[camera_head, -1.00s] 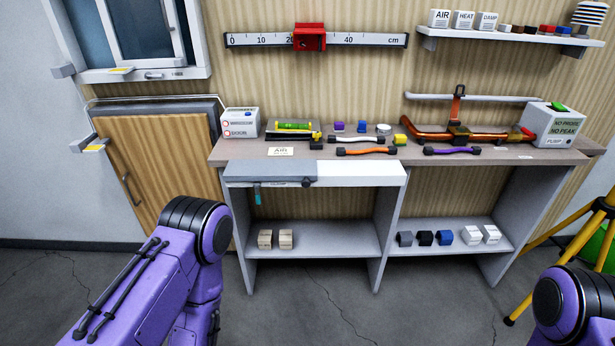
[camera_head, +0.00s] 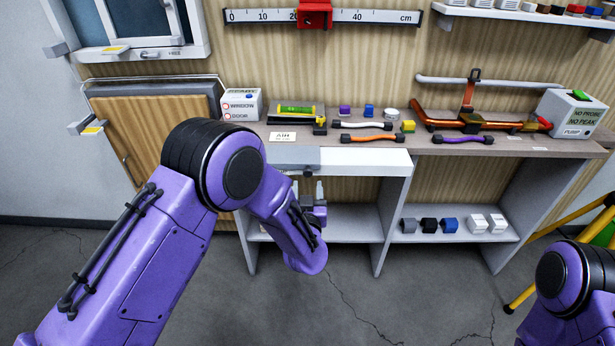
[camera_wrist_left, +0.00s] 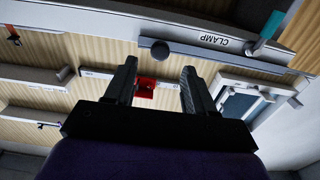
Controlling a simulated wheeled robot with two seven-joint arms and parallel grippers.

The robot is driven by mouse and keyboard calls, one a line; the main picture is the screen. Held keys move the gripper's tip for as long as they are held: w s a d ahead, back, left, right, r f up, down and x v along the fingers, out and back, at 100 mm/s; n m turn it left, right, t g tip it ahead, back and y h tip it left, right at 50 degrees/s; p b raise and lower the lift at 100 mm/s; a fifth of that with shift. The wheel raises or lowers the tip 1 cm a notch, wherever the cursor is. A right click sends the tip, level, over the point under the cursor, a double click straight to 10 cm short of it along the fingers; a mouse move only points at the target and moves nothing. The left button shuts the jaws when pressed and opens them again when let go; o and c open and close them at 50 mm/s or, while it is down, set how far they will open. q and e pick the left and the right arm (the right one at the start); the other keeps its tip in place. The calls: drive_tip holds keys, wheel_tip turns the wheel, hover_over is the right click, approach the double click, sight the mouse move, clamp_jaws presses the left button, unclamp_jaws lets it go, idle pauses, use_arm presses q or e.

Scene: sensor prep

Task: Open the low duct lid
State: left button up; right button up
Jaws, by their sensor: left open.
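The low duct (camera_head: 370,160) is a white box along the counter's front edge, with a grey lid (camera_head: 292,155) over its left part. My left gripper (camera_head: 307,188) is just below the lid's right end, fingers up, open and empty. It also shows in the left wrist view (camera_wrist_left: 158,88), the knob beyond its fingertips. My right gripper is out of view.
The counter (camera_head: 450,147) holds a level (camera_head: 296,111), orange and purple handles, a copper pipe (camera_head: 430,118) and a pump box (camera_head: 568,115). Several small blocks (camera_head: 447,225) stand on the lower shelf. A yellow tripod (camera_head: 560,260) stands at the right.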

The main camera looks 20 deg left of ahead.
sight(309, 174)
use_arm(q)
drive_tip(key=x, duration=0.5)
drive_tip(key=shift+c, duration=0.3)
clamp_jaws()
drive_tip(key=shift+d, duration=0.15)
